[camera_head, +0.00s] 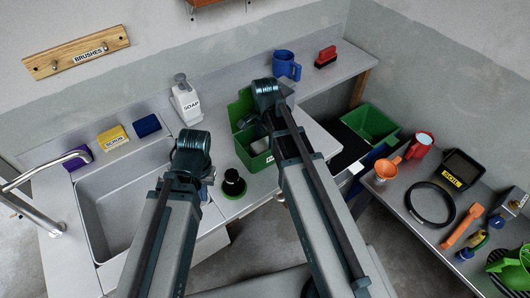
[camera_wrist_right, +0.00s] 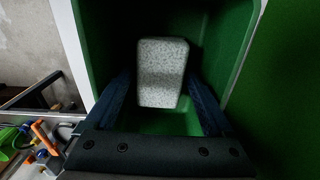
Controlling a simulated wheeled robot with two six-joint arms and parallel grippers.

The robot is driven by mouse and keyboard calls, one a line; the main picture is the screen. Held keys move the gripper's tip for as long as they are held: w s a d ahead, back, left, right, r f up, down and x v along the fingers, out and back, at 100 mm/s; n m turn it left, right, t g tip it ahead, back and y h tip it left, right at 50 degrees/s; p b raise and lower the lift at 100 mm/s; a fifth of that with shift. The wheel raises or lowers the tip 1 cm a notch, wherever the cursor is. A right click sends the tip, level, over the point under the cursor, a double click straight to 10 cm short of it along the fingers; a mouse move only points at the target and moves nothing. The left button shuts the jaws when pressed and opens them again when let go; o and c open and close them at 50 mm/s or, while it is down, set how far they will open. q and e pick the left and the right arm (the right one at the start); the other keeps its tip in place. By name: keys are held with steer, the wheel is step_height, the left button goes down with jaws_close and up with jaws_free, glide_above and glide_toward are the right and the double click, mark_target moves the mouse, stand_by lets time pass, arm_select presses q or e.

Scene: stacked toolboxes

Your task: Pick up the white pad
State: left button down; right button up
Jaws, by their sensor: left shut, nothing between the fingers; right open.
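The white pad (camera_wrist_right: 162,72) is a pale, speckled, rounded block inside a green bin (camera_wrist_right: 100,40) in the right wrist view. My right gripper (camera_wrist_right: 160,82) is open, with one finger on each side of the pad's near part; whether they touch it I cannot tell. In the head view my right wrist hangs over the green bin (camera_head: 243,110), and a pale bit of the pad (camera_head: 259,147) shows beside the arm. My left gripper (camera_head: 207,181) is shut and empty near the counter's front edge right of the sink, mostly hidden by its own arm.
A black-knobbed green scrubber (camera_head: 233,184) stands between my arms. A soap bottle (camera_head: 186,100), yellow box (camera_head: 112,137) and blue sponge (camera_head: 146,125) line the sink's (camera_head: 125,190) back edge. A blue mug (camera_head: 286,65) and red brush (camera_head: 326,57) stand behind the bin. Several tools crowd the right bench.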

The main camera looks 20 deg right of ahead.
arm_select(q)
steer(key=shift+f, duration=0.7)
arm_select(e)
steer(key=shift+f, duration=0.7)
steer(key=shift+r, duration=0.1)
arm_select(q)
steer(key=shift+r, duration=0.1)
arm_select(e)
steer(key=c, duration=1.1)
arm_select(q)
steer(key=shift+r, duration=0.15)
arm_select(e)
steer(key=shift+r, duration=0.15)
